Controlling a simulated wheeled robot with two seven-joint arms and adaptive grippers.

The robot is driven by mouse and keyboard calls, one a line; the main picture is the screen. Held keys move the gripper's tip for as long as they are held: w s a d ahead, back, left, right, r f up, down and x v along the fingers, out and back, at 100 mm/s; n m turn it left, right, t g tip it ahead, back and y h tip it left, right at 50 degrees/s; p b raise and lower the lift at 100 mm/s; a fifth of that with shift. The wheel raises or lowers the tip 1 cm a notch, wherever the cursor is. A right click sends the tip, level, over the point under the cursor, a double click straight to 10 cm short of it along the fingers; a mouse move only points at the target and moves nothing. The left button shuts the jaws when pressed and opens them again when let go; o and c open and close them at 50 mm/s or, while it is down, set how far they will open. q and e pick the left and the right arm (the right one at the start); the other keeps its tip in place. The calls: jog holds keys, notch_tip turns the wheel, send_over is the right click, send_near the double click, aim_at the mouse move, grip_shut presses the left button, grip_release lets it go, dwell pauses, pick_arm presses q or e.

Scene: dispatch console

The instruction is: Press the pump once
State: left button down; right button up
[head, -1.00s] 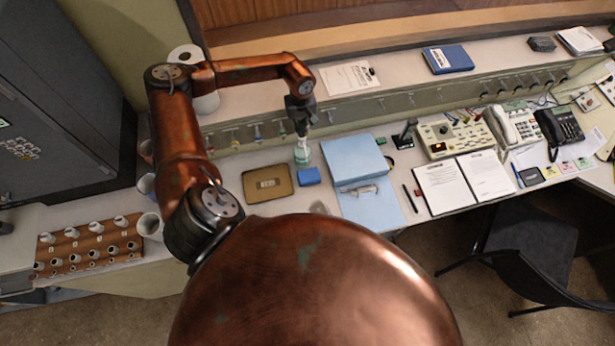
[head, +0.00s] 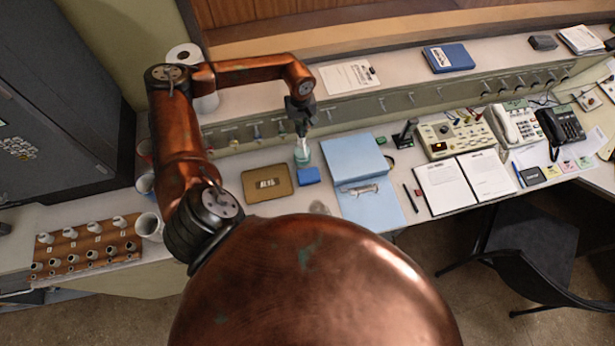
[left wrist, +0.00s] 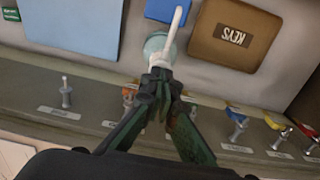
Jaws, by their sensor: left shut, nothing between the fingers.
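The pump bottle (head: 302,157) stands upright on the desk, greenish and clear, beside a blue block. In the left wrist view its white spout (left wrist: 174,30) points away from my gripper, with the teal bottle body (left wrist: 154,45) below it. My left gripper (head: 301,130) points down directly over the pump top. In the left wrist view its shut fingertips (left wrist: 160,74) overlap the base of the spout, with nothing between them. I cannot tell whether they touch the pump head, which they partly hide. My right gripper is not in view.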

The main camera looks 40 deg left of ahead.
pick_arm(q)
jog(key=shift+f+b, duration=1)
jog(key=shift+f, duration=0.4)
jog(key=shift+r, duration=0.15)
jog(key=shift+r+p, duration=0.7)
jog(key=shift+r, duration=0.9)
jog(key=shift+r+p, duration=1.25)
jog(key=shift+r, duration=1)
jog(key=shift+r+p, duration=0.35)
jog(key=shift+r, duration=0.4)
